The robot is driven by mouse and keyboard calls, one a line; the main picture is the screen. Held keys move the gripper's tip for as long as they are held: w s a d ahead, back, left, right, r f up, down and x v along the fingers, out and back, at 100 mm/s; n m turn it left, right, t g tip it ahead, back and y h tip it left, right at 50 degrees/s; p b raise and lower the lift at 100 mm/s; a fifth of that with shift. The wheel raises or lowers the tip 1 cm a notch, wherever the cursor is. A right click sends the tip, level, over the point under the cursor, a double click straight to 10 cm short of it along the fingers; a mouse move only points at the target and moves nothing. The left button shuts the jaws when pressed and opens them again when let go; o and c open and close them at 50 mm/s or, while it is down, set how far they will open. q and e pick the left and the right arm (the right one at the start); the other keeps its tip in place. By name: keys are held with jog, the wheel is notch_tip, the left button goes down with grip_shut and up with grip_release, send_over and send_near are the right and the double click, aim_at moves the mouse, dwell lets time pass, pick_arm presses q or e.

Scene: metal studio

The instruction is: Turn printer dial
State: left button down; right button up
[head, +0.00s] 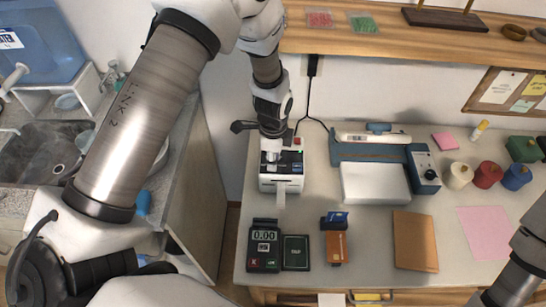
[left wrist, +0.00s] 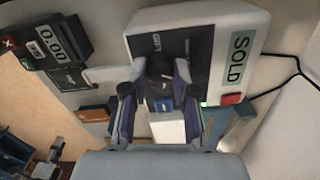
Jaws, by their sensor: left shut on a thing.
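The printer (head: 292,184) is a small white box with a black top panel, standing near the back left of the counter. In the left wrist view the printer (left wrist: 216,28) fills the upper middle, with a display reading "SOLD" and a red button. Its dark dial (left wrist: 160,66) sits on the black panel, partly hidden by the fingers. My left gripper (head: 271,154) comes down from above onto the panel. In the left wrist view its fingers (left wrist: 159,84) are closed around the dial, one on each side. My right gripper is out of view.
A paper strip (head: 281,200) hangs from the printer's front. A card terminal (head: 264,246) reading 0.00, a dark booklet (head: 296,253) and a brown card holder (head: 336,247) lie in front. A blue-grey machine (head: 345,151) stands to the right. A shelf (head: 350,42) runs behind.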

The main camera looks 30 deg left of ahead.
pick_arm(q)
jog(key=shift+s+f, duration=0.15)
dwell(0.3)
jog(key=c, duration=1.1)
grip_release()
jog(key=shift+o, duration=1)
jog(key=shift+d, duration=0.1)
notch_tip(320, 180, up, 12)
jog(key=shift+w, duration=0.2)
